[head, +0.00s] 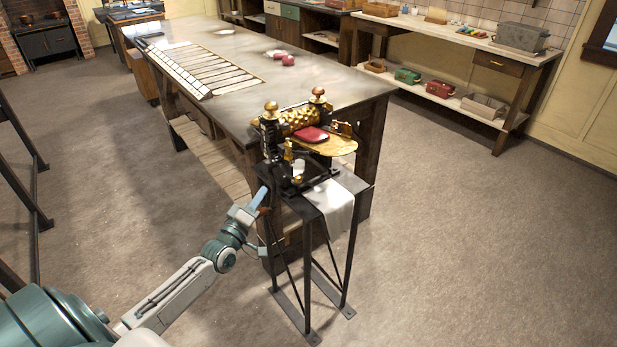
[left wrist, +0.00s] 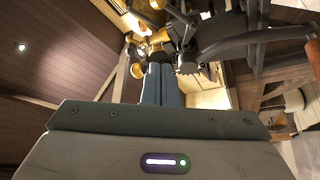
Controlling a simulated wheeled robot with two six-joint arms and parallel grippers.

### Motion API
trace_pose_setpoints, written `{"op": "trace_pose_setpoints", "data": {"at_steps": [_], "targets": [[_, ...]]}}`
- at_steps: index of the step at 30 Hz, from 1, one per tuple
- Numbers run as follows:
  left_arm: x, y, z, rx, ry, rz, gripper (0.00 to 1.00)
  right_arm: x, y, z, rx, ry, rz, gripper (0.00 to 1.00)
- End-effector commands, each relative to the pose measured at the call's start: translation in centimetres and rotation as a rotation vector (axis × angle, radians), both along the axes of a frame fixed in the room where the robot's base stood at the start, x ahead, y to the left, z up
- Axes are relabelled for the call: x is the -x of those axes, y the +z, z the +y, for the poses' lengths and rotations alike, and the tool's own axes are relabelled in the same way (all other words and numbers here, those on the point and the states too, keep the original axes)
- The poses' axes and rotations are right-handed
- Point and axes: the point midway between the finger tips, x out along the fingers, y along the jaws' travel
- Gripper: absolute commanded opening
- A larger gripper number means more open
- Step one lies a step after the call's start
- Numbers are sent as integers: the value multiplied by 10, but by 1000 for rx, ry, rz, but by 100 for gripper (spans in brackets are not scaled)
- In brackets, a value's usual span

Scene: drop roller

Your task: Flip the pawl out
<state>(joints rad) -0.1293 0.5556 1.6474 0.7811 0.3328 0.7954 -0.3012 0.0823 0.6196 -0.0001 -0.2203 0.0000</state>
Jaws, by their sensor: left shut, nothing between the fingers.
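The drop roller (head: 292,122) has bumpy brass rollers, a dark frame and brass knobs on top. It stands on a tall black metal stand (head: 318,205). A red slab (head: 311,135) lies by its rollers on a brass plate (head: 338,147). My left gripper (head: 263,192) is at the machine's left side, below the rollers, shut and empty. In the left wrist view its closed fingers (left wrist: 160,84) point toward the machine, close beside a small dark toothed wheel (left wrist: 187,68). I cannot tell whether they touch. I cannot make out the pawl clearly. My right gripper is not in view.
A crank arm with a wooden grip (left wrist: 313,52) lies right of my fingers. A long worktable (head: 235,62) stands behind the machine, with red pieces (head: 288,60) on it. A white cloth (head: 338,205) hangs from the stand. The floor to the right is clear.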

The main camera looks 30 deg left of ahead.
Motion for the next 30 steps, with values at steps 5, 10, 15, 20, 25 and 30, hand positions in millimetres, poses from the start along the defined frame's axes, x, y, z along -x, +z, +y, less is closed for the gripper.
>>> {"op": "trace_pose_setpoints", "data": {"at_steps": [5,10,15,20,25,30], "targets": [[0,7,-1,9,-6,-14,0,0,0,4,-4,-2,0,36],[0,6,-1,9,-5,-13,0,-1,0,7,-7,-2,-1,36],[-8,8,0,8,-3,-14,0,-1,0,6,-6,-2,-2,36],[-29,15,1,8,-3,-15,0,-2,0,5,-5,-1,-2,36],[-61,22,1,8,-4,-15,0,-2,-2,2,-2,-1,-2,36],[-91,30,2,8,-3,-14,0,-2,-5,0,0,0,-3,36]]}}
